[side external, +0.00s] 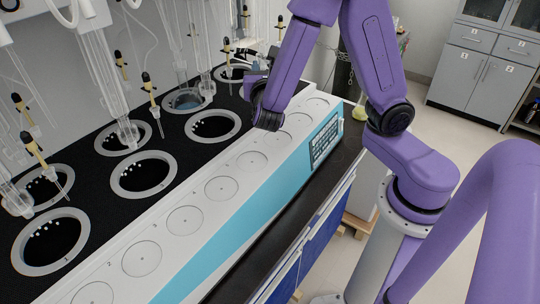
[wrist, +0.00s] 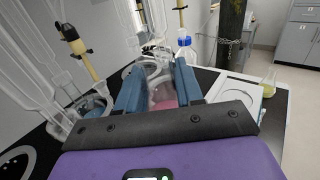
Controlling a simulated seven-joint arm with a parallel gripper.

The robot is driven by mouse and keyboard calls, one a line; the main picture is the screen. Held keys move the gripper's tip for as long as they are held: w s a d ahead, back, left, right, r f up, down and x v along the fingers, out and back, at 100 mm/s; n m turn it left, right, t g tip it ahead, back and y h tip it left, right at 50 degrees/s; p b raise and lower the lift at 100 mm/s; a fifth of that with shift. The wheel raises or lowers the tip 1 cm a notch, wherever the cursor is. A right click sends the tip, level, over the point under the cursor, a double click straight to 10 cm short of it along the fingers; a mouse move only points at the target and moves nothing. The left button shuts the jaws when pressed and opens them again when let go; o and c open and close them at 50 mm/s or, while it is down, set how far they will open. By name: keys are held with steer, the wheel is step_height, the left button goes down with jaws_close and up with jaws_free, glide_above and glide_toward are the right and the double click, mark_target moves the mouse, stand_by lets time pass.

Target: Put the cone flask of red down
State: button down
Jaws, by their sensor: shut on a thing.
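The cone flask of red (wrist: 162,96) shows in the wrist view between the two blue fingers of my gripper (wrist: 160,80). Its clear glass is partly hidden by the fingers and the dark gripper body, and pinkish-red liquid shows low in it. My gripper is shut on this flask. In the side external view my gripper is at the far end of the distiller, mostly hidden by my own arm. The flask cannot be made out there, and I cannot tell whether its base touches a surface.
The distiller has a white top with numbered round marks (side external: 185,220) and black heating wells (side external: 143,174). Glass tubes (side external: 98,85) hang above the wells. A yellow-green flask (wrist: 268,84) stands at right in the wrist view.

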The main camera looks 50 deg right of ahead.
steer(key=n+t+y, duration=0.1)
steer(key=w+f+n+t+y, duration=0.1)
steer(key=w+a+n+t+y, duration=0.1)
steer(key=y, duration=0.1)
steer(key=shift+w+f+n+t, duration=0.1)
steer(key=shift+f+n+t, duration=0.15)
steer(key=shift+n+t, duration=0.05)
steer(key=n+y, duration=0.1)
steer(key=a+f+t+y, duration=0.1)
steer(key=shift+w+n+y, duration=0.2)
steer(key=shift+n+y, duration=0.1)
steer(key=shift+n, duration=0.1)
steer(key=shift+a+f+n+t+y, duration=0.5)
steer(key=shift+a+n+t+y, duration=0.15)
steer(key=shift+y, duration=0.45)
steer(key=shift+d+r, duration=0.1)
